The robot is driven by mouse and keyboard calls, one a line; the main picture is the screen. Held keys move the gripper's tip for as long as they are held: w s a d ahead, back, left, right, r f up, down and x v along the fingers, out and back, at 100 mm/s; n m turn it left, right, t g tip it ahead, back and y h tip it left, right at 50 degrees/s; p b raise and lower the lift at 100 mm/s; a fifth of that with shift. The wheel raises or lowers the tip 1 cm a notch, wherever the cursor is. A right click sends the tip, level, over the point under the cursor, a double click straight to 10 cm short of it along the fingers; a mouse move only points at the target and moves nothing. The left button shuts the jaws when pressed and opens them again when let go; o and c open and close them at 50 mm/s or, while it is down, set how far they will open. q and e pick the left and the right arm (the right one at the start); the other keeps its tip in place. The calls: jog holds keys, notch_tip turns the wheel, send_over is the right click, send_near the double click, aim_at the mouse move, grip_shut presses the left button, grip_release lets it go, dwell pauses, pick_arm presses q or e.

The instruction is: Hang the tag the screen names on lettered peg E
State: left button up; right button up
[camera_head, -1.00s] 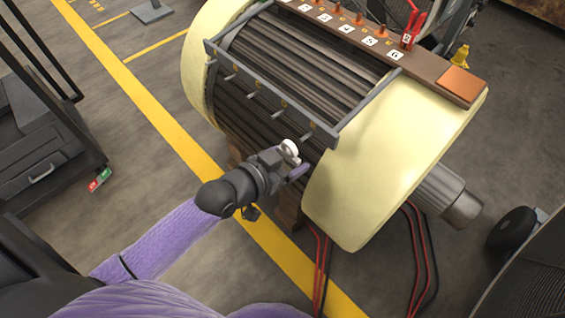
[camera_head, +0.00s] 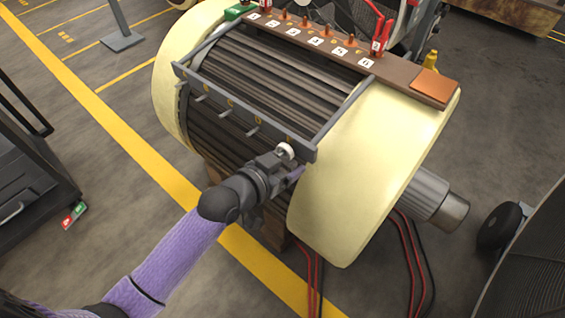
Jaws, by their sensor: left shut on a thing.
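My left gripper (camera_head: 277,161) is at the near side of the rotor, close to the right end of the grey peg rail (camera_head: 240,108). It is shut on what looks like a small white round tag (camera_head: 285,149), seen at its fingertips; any marking on it is too small to read. Short pegs stick out from the rail, such as one peg (camera_head: 222,112) near its middle. Yellow letters mark the rail but are too small to read, so I cannot tell which peg is E. No readable screen shows. My right gripper is not in view.
The big rotor (camera_head: 372,170) has cream end rings. A brown board (camera_head: 400,72) on top carries several numbered white labels and orange pegs, with a green block (camera_head: 238,10) and a red one (camera_head: 379,42) at it. Red and black cables hang below right.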

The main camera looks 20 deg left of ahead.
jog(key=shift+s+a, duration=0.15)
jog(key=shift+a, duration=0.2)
pick_arm(q)
jog(key=shift+f, duration=0.2)
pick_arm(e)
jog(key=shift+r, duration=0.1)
pick_arm(q)
jog(key=o, duration=0.8)
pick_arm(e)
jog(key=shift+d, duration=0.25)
